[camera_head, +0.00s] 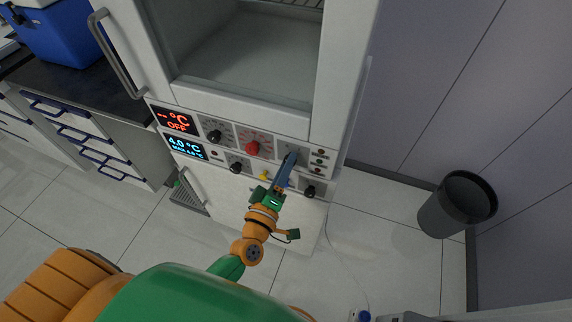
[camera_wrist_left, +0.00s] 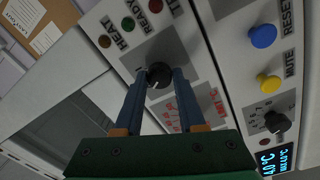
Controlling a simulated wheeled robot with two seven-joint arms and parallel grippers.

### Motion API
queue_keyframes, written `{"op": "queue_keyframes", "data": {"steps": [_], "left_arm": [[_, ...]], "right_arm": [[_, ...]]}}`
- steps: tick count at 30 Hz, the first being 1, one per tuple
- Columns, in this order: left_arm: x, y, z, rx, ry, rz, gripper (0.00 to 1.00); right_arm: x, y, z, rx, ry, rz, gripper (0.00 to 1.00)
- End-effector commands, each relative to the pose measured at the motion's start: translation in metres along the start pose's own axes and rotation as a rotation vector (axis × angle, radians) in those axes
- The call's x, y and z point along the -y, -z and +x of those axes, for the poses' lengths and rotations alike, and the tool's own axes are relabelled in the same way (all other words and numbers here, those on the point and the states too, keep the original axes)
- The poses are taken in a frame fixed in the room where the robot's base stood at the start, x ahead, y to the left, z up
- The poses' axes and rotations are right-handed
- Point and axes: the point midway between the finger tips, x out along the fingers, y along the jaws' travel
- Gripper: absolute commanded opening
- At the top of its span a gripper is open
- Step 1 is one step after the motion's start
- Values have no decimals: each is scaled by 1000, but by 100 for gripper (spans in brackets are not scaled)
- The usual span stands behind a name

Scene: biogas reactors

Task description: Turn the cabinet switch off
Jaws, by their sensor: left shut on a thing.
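The white cabinet (camera_head: 238,113) stands ahead with a control panel on its front below the chamber. My left gripper (camera_head: 290,158) reaches up to the right part of the upper panel row. In the left wrist view its two blue fingers are shut on a black knob (camera_wrist_left: 157,82), the cabinet switch, one finger on each side. A pale pointer mark shows on the knob, close to HEAT and READY lamps. In the head view the fingers hide this knob. The upper display (camera_head: 175,120) reads "-- °C OFF" in red. My right gripper is not in view.
Other knobs sit close by: a red one (camera_head: 252,148), a black one (camera_head: 214,136) and lower ones (camera_head: 309,191). Yellow (camera_wrist_left: 268,82) and blue (camera_wrist_left: 263,36) buttons are near the fingers.

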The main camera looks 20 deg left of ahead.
Motion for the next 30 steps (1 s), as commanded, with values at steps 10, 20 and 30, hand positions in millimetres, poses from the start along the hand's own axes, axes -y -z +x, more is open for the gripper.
{"op": "queue_keyframes", "data": {"steps": [10,20,30], "left_arm": [[0,0,0,0,0,0,69],[3,-2,-50,3,4,-1,69],[0,0,-71,1,0,0,69]], "right_arm": [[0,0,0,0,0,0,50],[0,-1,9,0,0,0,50],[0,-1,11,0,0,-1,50]]}}
